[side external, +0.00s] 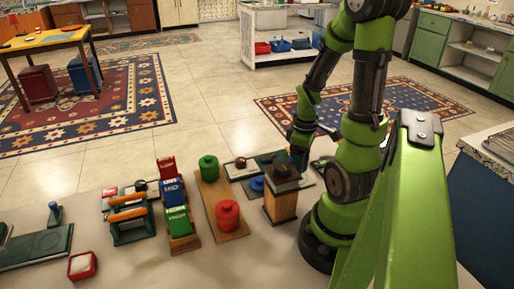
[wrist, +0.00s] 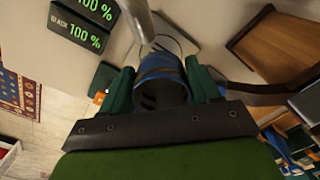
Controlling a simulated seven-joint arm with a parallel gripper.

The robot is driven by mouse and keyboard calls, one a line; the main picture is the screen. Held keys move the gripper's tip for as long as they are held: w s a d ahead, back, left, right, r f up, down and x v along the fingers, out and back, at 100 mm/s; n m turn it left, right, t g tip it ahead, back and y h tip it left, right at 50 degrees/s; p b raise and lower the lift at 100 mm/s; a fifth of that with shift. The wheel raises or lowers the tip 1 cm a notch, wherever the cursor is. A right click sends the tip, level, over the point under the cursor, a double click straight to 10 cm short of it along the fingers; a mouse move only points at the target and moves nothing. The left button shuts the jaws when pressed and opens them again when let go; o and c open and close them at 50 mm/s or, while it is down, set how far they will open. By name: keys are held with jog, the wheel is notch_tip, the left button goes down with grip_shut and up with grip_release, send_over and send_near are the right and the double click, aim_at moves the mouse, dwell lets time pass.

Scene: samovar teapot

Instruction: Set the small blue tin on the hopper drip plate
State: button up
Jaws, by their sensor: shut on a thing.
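The small blue tin (wrist: 160,80) is between the two green fingers of my gripper (wrist: 162,88) in the wrist view, with a finger on each side. My gripper is shut on it. A grey plate (wrist: 182,40) lies just beyond the tin, with a metal spout (wrist: 139,18) above it; I cannot tell surely that this is the hopper drip plate. In the side view my gripper (side external: 299,156) is low behind a wooden box with a dark top (side external: 281,205), which may be the hopper.
Two dark displays (wrist: 82,35) reading 100% stand at the upper left of the wrist view. A brown wooden piece (wrist: 275,45) is at right. In the side view, a board with green and red canisters (side external: 227,213) and colored packets (side external: 176,220) stand left of the box.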

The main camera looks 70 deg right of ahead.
jog(key=shift+f, duration=1.9)
jog(key=shift+f, duration=0.1)
jog(key=o, duration=0.8)
notch_tip(320, 180, up, 12)
jog(key=w+a+r+m+t, duration=0.1)
jog(key=w+a+r+t, duration=0.1)
jog(key=a, duration=0.5)
jog(key=w+a+r+m+t+y, duration=0.1)
jog(key=w+a+r+t, duration=0.1)
jog(key=w+a+r, duration=0.2)
jog(key=w+a+r+m+t+y, duration=0.1)
jog(key=a+r, duration=0.4)
jog(key=a, duration=0.5)
jog(key=shift+w+a+r+m+t, duration=0.15)
jog(key=shift+w+a+m+t, duration=0.1)
jog(key=shift+w+t, duration=0.35)
jog(key=shift+w+a+r+m+t, duration=0.1)
jog(key=shift+w+m+t, duration=0.15)
jog(key=shift+w+t, duration=0.3)
